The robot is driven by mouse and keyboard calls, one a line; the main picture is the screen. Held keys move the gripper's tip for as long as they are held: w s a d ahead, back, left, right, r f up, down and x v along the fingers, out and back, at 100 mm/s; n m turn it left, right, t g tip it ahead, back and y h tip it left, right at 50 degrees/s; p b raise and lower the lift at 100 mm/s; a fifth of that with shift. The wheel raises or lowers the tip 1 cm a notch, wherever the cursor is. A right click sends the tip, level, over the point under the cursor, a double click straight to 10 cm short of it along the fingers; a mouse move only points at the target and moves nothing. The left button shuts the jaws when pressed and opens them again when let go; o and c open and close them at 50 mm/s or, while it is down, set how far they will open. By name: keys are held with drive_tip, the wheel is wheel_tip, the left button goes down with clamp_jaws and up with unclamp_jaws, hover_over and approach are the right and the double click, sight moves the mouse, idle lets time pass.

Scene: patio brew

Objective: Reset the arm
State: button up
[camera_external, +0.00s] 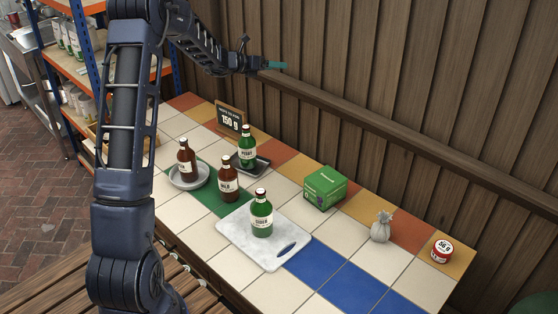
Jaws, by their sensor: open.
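My arm rises at the left of the view and bends over to the right. My gripper (276,65) is at its end, high above the far side of the tiled counter (335,235), near the wooden wall. It is small in this view. It looks empty, with teal fingertips, and touches nothing on the counter.
A green bottle (262,216) stands on a marble board (225,228). A brown bottle (187,160) stands on a round plate (203,179), another brown bottle (229,181) on the tiles. Another green bottle (247,150), a sign (229,119), green box (325,188), grey sack (381,227) and red-white tin (442,250) stand behind.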

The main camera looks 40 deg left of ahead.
drive_tip(key=s+d+r+n+y, duration=0.3)
drive_tip(key=d+r+n+y, duration=0.35)
drive_tip(key=r, duration=0.55)
drive_tip(key=s+d+r+n+g+y, duration=0.1)
drive_tip(key=s+d+r+n, duration=0.25)
drive_tip(key=s+n, duration=0.25)
drive_tip(key=s+d+r+n+y, duration=0.1)
drive_tip(key=s+d+r+n, duration=0.2)
drive_tip(key=s+d+n, duration=0.25)
drive_tip(key=s+d+f+n+g+h, duration=0.1)
drive_tip(key=s+d+n, duration=0.4)
drive_tip(key=s, duration=0.8)
drive_tip(key=s+d+f+n+g+h, duration=0.1)
drive_tip(key=s+d+f+n+g, duration=0.3)
drive_tip(key=s, duration=0.9)
drive_tip(key=s+d+f+n+g+h, duration=0.1)
drive_tip(key=s+d+f+n+g, duration=0.2)
drive_tip(key=s+d+n, duration=0.5)
drive_tip(key=s+d+f, duration=0.1)
drive_tip(key=s+d, duration=0.1)
drive_tip(key=s, duration=0.3)
drive_tip(key=shift+s, duration=0.25)
